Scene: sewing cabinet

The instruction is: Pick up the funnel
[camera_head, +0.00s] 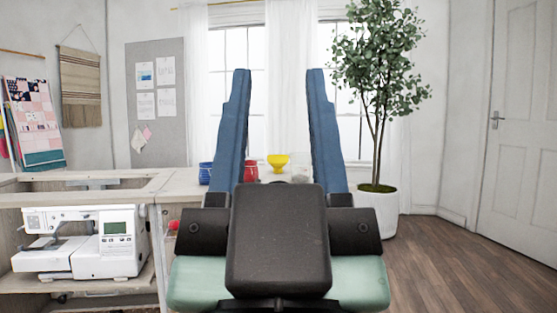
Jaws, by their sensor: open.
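A yellow funnel (278,162) sits on the far part of the wooden cabinet top, wide end up. It shows between the two blue fingers of my gripper (278,75). My gripper is open and empty, with its fingers pointing up in the picture and well apart. The funnel looks farther off than the fingers, and nothing shows them touching it. The black body of my gripper hides the surface below and in front of the funnel.
A red jar (249,172) is just left of the funnel, and a clear glass (300,166) is just right. A blue pot (206,173) is farther left. A sewing machine (115,245) sits on the lower left shelf. A potted plant (385,205) stands at right, beside clear floor.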

